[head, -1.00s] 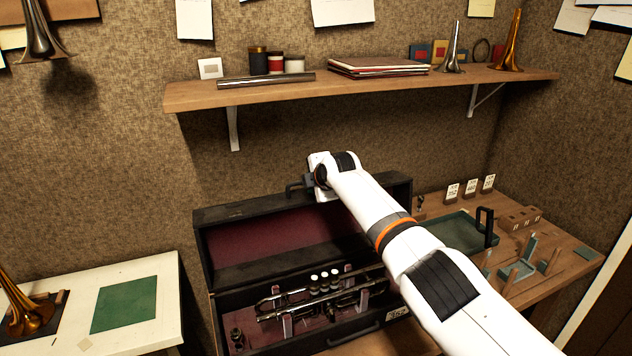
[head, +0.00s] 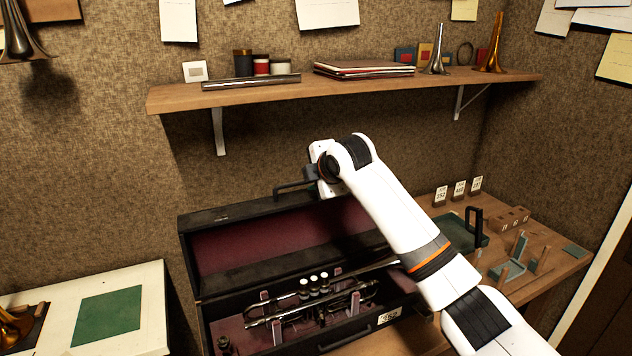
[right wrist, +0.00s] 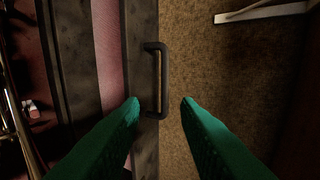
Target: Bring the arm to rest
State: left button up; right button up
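My right arm (head: 400,215) reaches in from the lower right over the open instrument case. Its gripper (head: 292,184) is at the top edge of the raised case lid (head: 240,204), mostly hidden behind the wrist in the head view. In the right wrist view the green fingers (right wrist: 160,108) are spread apart and empty, with a dark handle (right wrist: 163,80) on the lid's edge ahead, near the left finger. Contact with it cannot be told. A silver trumpet (head: 310,302) lies in the case's lower part (head: 345,338). My left gripper is not in view.
A wooden shelf (head: 380,88) runs along the wall above the arm. At the right, a wooden bench (head: 545,262) carries a green tray (head: 445,230), small blocks and number cards. A white table (head: 50,285) with a green mat (head: 108,316) stands at the left.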

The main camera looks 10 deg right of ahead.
jog(key=shift+v, duration=0.85)
